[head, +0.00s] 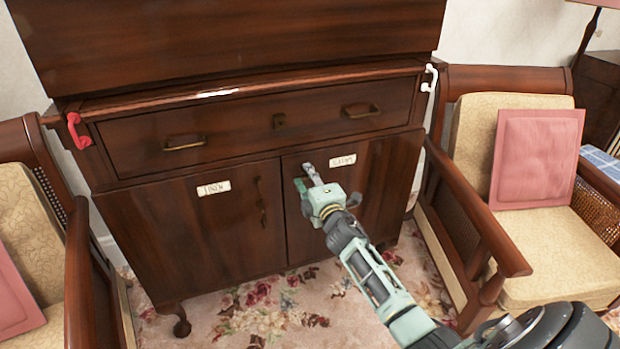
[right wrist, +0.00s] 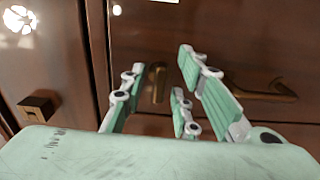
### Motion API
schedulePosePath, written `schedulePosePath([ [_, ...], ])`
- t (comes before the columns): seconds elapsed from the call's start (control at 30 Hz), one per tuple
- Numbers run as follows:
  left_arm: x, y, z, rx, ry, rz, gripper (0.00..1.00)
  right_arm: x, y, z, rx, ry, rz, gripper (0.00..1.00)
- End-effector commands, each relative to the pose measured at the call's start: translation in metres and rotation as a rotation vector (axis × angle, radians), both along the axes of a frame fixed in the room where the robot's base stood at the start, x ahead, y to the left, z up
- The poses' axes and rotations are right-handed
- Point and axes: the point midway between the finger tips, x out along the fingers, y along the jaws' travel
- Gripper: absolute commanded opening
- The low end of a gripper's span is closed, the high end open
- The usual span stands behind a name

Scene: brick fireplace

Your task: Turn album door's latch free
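The dark wooden cabinet has two lower doors. The right door (head: 385,190) carries a pale label (head: 342,160), too small to read surely. My right gripper (head: 307,182) is in front of this door's left edge and hides part of it. In the right wrist view its fingers (right wrist: 165,95) are open and spread. My left gripper is not in view.
In the right wrist view a brass handle (right wrist: 262,92) is right of the latch, and a square brass piece (right wrist: 38,107) is on the left. The left door (head: 185,235) has its own label (head: 213,188). Armchairs (head: 540,225) flank the cabinet closely; flowered carpet (head: 270,310) lies in front.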

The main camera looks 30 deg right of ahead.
Motion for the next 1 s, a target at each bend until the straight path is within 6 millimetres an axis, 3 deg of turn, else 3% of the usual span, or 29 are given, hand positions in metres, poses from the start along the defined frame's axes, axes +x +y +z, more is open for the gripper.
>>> schedulePosePath([
  [0.23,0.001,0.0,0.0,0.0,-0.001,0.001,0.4,-0.021,0.005,-0.002,-0.001,0.002,0.001,0.28],
  [0.5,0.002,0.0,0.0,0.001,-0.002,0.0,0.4,-0.077,0.019,-0.002,0.001,0.003,0.001,0.28],
  [0.7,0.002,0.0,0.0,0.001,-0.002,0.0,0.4,-0.107,0.026,-0.001,0.001,0.002,0.0,0.28],
  [1.0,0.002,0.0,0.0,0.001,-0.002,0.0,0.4,-0.117,0.028,0.0,0.0,0.0,-0.001,0.28],
])
